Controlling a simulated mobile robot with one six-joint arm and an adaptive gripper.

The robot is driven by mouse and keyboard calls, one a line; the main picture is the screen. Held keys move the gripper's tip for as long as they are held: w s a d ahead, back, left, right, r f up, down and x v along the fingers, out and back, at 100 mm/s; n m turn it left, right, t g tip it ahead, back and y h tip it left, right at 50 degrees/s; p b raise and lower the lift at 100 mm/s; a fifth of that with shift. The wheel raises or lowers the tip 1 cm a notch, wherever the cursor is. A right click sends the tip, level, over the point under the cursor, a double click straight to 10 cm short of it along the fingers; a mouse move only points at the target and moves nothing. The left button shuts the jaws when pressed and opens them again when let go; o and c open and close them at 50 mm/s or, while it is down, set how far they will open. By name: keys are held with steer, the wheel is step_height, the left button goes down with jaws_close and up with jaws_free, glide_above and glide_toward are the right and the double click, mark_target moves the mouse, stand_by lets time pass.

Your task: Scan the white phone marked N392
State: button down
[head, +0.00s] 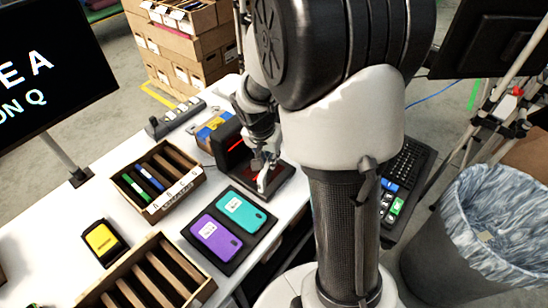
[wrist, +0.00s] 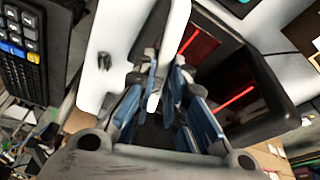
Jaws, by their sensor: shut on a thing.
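My gripper (head: 262,165) is shut on a white phone (head: 264,181) in front of the scanner. In the wrist view, my gripper's blue-padded fingers (wrist: 157,103) close around the white phone (wrist: 125,45), which stretches up and left with a dark camera spot showing. No marking on it is readable. The black scanner (head: 228,140) stands just left of the gripper and shows a red line. In the wrist view, the scanner (wrist: 268,98) is to the right, with red lines on its dark face. The phone is held close to it; I cannot tell whether they touch.
A dark tray (head: 245,251) holds a purple phone (head: 216,237) and a teal phone (head: 241,211). A slotted wooden rack (head: 187,198) with several slim items, another wooden rack (head: 205,291) and a yellow-topped device (head: 101,239) stand on the white table. A bin (head: 440,260) is at right.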

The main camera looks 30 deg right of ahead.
steer(key=shift+w, duration=0.1)
stand_by(0.3)
steer(key=shift+r+p, duration=1.75)
steer(key=shift+r, duration=0.75)
